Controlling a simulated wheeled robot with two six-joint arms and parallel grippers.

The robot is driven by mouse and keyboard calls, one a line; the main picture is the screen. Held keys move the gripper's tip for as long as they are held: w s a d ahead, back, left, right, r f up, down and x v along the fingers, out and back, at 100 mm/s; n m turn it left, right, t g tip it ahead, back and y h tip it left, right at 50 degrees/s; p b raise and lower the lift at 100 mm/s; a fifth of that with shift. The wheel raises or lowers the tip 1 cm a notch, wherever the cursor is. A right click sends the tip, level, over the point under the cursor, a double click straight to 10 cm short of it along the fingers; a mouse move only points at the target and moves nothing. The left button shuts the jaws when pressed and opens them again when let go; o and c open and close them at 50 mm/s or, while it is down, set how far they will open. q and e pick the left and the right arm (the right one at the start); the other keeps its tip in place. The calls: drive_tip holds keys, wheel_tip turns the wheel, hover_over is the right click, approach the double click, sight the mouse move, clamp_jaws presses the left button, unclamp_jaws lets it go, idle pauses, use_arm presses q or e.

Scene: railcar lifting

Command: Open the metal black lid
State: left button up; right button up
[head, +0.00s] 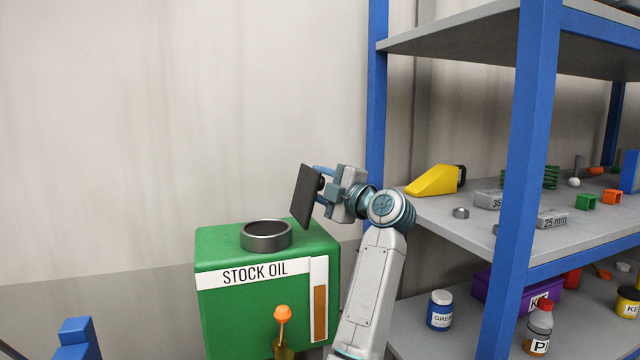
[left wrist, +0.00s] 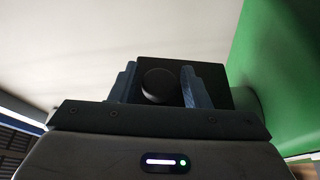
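The black lid (head: 306,196) is a flat dark plate, tipped nearly upright, above and to the right of the round metal neck (head: 266,236) on the green STOCK OIL tank (head: 235,312). The neck is uncovered. My left gripper (head: 322,184) has its two blue fingers on either side of the lid's round black knob, holding the lid in the air. In the left wrist view, the knob (left wrist: 157,86) sits between the fingers, with the lid's dark plate behind it and the green tank at the right. The lid's lower edge looks apart from the neck. My right gripper is not in view.
A blue-framed shelf (head: 525,180) stands close at the right, with a yellow wedge (head: 435,180), metal parts, bottles and a purple box (head: 540,300). An orange-topped item (head: 283,314) stands before the tank. A blue object (head: 76,338) is at lower left. The wall behind is bare.

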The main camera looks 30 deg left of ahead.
use_arm(q)
clamp_jaws()
drive_tip(key=shift+s+a+r+n+g+h, duration=0.3)
drive_tip(key=shift+s+a+r+n, duration=0.25)
drive_tip(key=shift+n, duration=0.45)
drive_tip(key=shift+s+a+f+n, duration=0.1)
drive_tip(key=shift+s+a+n, duration=0.1)
drive_tip(key=shift+n, duration=0.2)
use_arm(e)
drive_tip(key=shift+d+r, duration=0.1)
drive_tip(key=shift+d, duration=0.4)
use_arm(q)
drive_tip(key=shift+d, duration=0.1)
drive_tip(key=shift+o, duration=1.3)
unclamp_jaws()
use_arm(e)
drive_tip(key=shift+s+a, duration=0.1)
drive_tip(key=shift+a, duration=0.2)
